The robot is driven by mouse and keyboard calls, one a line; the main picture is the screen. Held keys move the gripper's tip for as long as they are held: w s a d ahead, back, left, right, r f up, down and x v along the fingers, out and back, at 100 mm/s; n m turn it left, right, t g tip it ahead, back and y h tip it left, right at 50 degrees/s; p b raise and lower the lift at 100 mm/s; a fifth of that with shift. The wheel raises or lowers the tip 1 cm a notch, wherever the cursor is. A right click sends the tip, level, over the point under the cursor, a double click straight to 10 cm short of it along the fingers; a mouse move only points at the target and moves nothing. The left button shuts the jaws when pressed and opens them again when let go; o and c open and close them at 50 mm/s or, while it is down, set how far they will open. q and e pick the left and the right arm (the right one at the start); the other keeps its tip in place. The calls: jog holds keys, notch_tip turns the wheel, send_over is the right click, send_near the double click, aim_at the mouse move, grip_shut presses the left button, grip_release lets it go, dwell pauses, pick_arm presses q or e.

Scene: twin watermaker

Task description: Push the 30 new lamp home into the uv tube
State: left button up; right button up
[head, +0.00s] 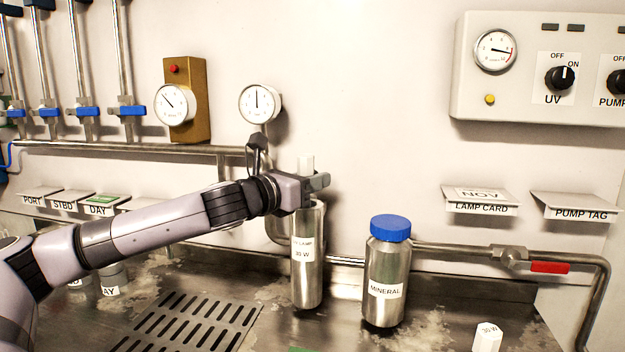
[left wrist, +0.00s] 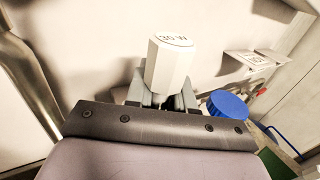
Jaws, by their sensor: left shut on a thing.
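A white six-sided lamp cap (head: 306,163) stands upright above the silver uv tube (head: 307,270), whose label reads 30 W. In the left wrist view the cap (left wrist: 168,64) shows 30 W on its end. My left gripper (head: 316,183) is shut on this lamp just over the tube's mouth, with the cap sticking up above the fingers. The left wrist view also shows the gripper (left wrist: 162,99) around the lamp's lower part. The gripper hides the join between lamp and tube, so I cannot tell how deep the lamp sits. My right gripper is not in view.
A silver mineral bottle (head: 385,285) with a blue cap stands right of the tube. Another white 30 W piece (head: 487,337) lies on the counter at front right. A pipe with a red-handled valve (head: 548,267) runs behind. A slotted drain (head: 190,325) is at front left.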

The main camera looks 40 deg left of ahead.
pick_arm(q)
jog(key=shift+f+b, duration=0.6)
jog(key=shift+f, duration=0.3)
jog(key=o, duration=1)
jog(key=shift+c, duration=0.2)
jog(key=shift+s, duration=0.1)
